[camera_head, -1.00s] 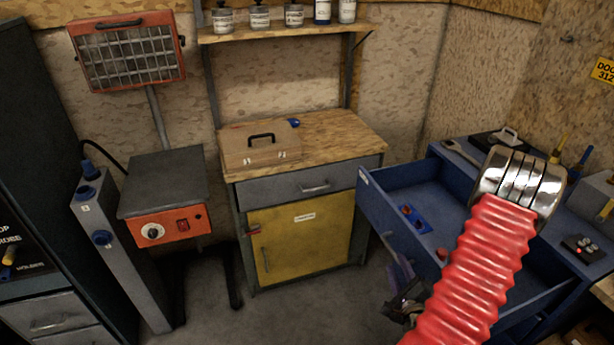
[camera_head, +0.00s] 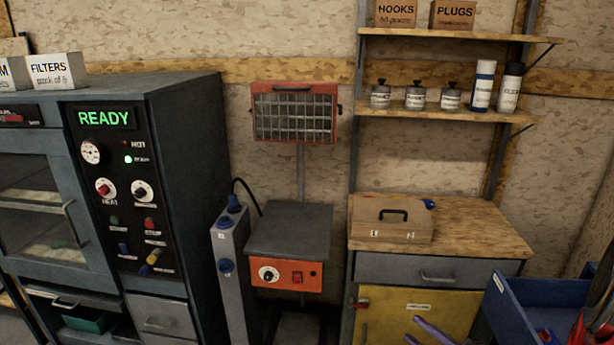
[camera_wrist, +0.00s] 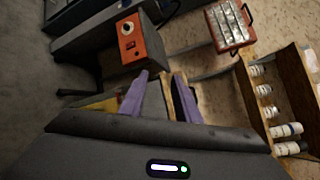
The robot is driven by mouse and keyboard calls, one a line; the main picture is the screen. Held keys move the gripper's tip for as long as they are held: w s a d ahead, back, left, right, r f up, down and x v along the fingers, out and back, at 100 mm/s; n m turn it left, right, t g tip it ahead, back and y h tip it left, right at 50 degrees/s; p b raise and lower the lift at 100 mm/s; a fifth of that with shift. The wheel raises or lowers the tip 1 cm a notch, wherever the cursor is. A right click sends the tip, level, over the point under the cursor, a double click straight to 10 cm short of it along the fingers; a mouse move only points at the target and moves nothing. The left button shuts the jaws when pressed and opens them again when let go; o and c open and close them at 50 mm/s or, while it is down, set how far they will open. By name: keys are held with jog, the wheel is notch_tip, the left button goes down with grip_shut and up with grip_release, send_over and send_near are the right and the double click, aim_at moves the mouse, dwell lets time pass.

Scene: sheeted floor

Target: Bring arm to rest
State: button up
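My gripper (camera_wrist: 160,98) shows in the wrist view with its two purple fingers apart, a gap between them and nothing held. In the head view only its purple fingertips (camera_head: 425,331) show at the bottom edge, in front of the yellow cabinet door (camera_head: 395,318). A bit of my red arm shows at the right edge of the head view; most of the arm is out of frame.
A wooden case (camera_head: 378,232) lies on the workbench (camera_head: 480,228). An orange-fronted unit (camera_head: 287,275) and a dark oven cabinet (camera_head: 190,150) reading READY stand left. Jars and cans fill a shelf (camera_head: 430,115).

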jog(key=s+a+r+n+g+y, duration=0.1)
jog(key=s+a+r+n+g, duration=0.1)
jog(key=s+a+n+g, duration=0.3)
jog(key=s+a+r+n+g+y, duration=0.1)
jog(key=s+a+n+g, duration=0.15)
jog(key=a, duration=0.55)
jog(key=s+a+r+n+g, duration=0.2)
jog(key=s+a+n+g, duration=0.15)
jog(key=a+n, duration=0.2)
jog(key=s+d+r+n+t+h, duration=0.1)
jog(key=s+d+r+n+h, duration=0.2)
jog(key=r+n+h, duration=0.3)
notch_tip(320, 180, up, 3)
jog(key=d+h, duration=0.1)
jog(key=h, duration=0.1)
jog(key=shift+s+d+t+h, duration=0.15)
jog(key=shift+t+h, duration=0.15)
jog(key=shift+f, duration=0.1)
